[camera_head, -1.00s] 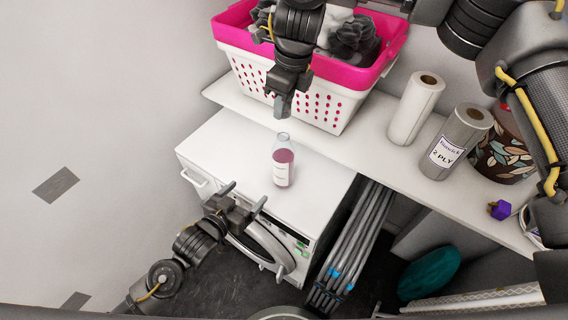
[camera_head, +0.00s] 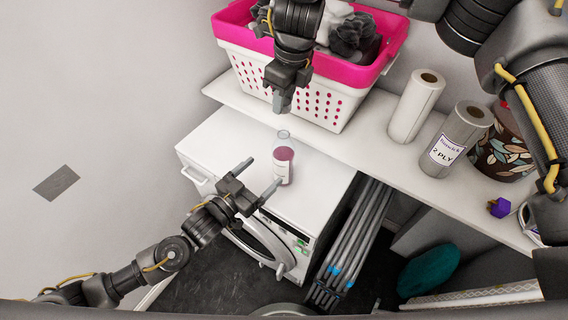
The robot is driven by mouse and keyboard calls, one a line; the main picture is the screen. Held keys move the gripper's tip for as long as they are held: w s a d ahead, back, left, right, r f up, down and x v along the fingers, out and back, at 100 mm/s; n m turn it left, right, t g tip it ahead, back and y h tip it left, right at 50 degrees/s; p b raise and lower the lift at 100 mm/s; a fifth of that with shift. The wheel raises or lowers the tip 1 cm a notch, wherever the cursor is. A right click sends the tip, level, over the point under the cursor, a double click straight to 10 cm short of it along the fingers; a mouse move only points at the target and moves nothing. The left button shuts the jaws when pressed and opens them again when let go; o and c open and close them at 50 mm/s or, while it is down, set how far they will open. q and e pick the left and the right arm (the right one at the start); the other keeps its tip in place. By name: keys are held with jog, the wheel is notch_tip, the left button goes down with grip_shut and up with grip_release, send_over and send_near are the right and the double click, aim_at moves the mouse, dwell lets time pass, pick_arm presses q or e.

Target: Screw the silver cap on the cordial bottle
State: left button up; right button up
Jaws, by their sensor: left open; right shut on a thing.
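The cordial bottle (camera_head: 284,165) stands upright and uncapped on the white dryer, with a clear neck and pink contents behind a pale label. My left gripper (camera_head: 259,175) is open just left of the bottle, its fingers pointing up and right; one fingertip is close by the bottle's lower part, and I cannot tell if they touch. My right gripper (camera_head: 281,104) points down above the bottle, apart from it. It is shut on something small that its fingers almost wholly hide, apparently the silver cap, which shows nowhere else.
The white dryer (camera_head: 225,140) has free top around the bottle. Behind it a shelf (camera_head: 375,140) bears a pink-and-white basket (camera_head: 335,105), paper rolls (camera_head: 415,105), a leaf-patterned pot (camera_head: 503,150) and a purple object (camera_head: 499,207). Grey poles (camera_head: 352,245) stand right of the dryer.

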aim_at(284, 153)
pick_arm(q)
jog(key=x, duration=1)
jog(key=shift+s, duration=0.1)
jog(key=c, duration=1.5)
jog(key=shift+o, duration=0.2)
pick_arm(e)
jog(key=shift+f, duration=2.5)
jog(key=shift+f, duration=0.9)
jog(key=shift+f, duration=0.55)
